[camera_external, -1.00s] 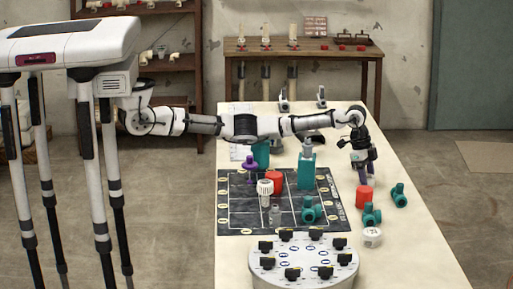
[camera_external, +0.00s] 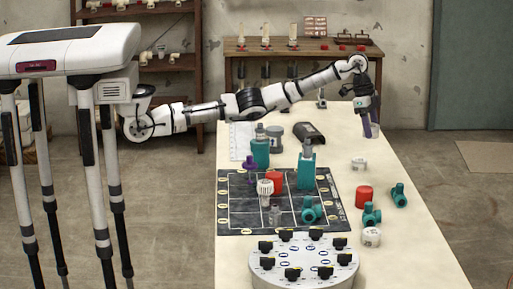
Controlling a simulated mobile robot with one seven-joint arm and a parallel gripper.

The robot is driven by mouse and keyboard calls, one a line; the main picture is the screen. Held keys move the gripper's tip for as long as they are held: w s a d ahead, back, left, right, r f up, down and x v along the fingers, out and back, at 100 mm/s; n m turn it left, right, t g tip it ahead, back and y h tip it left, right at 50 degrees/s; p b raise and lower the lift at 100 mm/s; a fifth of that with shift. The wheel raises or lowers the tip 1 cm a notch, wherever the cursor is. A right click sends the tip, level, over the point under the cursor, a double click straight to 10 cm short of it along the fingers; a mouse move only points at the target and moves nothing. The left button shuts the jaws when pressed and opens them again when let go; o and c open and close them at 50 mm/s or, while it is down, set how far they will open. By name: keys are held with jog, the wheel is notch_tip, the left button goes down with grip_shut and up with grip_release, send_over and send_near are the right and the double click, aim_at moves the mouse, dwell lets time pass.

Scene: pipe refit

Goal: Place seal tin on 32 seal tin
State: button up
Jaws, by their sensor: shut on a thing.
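One small white tin (camera_external: 358,164) stands on the table below and nearer than my gripper. Another white tin (camera_external: 371,238) stands further forward, close to the round fixture. Both have marks on their sides too small to read, so I cannot tell which is 32.
A dark gridded mat (camera_external: 235,210) holds a teal bottle (camera_external: 306,172), a red cylinder (camera_external: 275,181) and several fittings. Teal fittings (camera_external: 398,196) and a red cylinder (camera_external: 364,197) stand right of it. A round fixture (camera_external: 303,262) fills the front. The table's right strip is mostly clear.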

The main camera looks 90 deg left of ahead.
jog(key=a+r+n+y+p, duration=0.1)
jog(key=a+r+n+p, duration=0.45)
jog(key=a, duration=0.75)
jog(key=p, duration=0.1)
send_over(362, 160)
jog(key=shift+m, duration=0.35)
jog(key=f, duration=1.4)
jog(key=shift+s+a+f, duration=0.2)
jog(key=shift+s+f, duration=0.1)
jog(key=shift+s, duration=0.1)
jog(key=shift+t, duration=0.3)
jog(key=shift+f+p, duration=0.6)
jog(key=shift+f, duration=1.7)
jog(key=shift+f, duration=0.1)
jog(key=o, duration=1)
jog(key=shift+c, duration=0.2)
jog(key=b+v, duration=0.2)
jog(key=v, duration=1)
jog(key=shift+d+b, duration=0.15)
jog(key=shift+b, duration=0.2)
